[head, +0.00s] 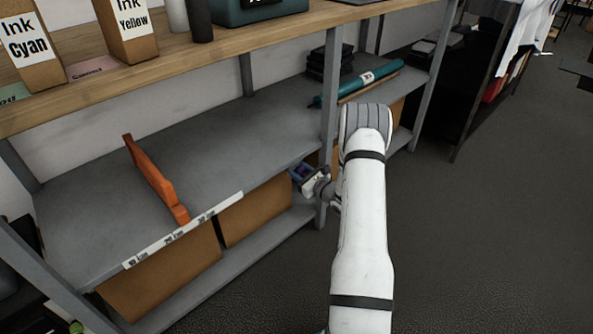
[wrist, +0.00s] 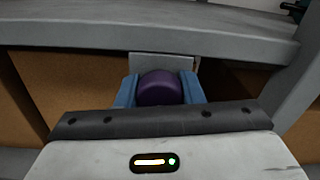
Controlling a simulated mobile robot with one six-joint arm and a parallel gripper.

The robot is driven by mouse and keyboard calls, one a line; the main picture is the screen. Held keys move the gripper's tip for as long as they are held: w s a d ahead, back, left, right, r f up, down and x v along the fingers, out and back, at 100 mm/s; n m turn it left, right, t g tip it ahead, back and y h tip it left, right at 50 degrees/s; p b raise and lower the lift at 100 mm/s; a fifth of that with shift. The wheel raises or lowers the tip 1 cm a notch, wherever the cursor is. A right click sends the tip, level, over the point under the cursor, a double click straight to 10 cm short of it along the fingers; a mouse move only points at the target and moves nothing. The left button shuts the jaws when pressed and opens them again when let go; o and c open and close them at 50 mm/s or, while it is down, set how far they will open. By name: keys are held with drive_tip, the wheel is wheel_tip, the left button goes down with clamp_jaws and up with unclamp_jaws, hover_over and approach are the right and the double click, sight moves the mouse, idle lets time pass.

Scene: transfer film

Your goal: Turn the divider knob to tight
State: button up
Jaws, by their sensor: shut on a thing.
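A dark purple knob (wrist: 160,88) sits in the middle of the wrist view, just below the shelf's front edge, with a grey plate behind it. My gripper (wrist: 159,90) is shut on the knob, with one blue finger on each side of it. In the head view my gripper (head: 303,176) is at the shelf front, beside a grey upright, and the knob is too small and covered to make out clearly. An orange divider (head: 157,180) stands on the grey shelf to the left. The knob's turn and any marking on it cannot be read.
The grey shelf (head: 90,215) has a label strip (head: 183,229) along its front edge. Cardboard boxes (head: 165,275) stand below it. A teal roll (head: 360,85) lies on the shelf at right. Ink boxes (head: 128,28) stand on the wooden top. Open floor lies to the right.

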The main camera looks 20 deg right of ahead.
sight(304, 174)
drive_tip(key=shift+a, duration=0.15)
drive_tip(key=shift+s+f+m+p, duration=0.1)
drive_tip(key=shift+m+p, duration=1.5)
drive_tip(key=shift+m, duration=1.9)
drive_tip(key=o, duration=1)
drive_tip(key=p+v, duration=0.2)
drive_tip(key=v, duration=0.5)
drive_tip(key=shift+s+d, duration=0.2)
drive_tip(key=shift+s, duration=0.15)
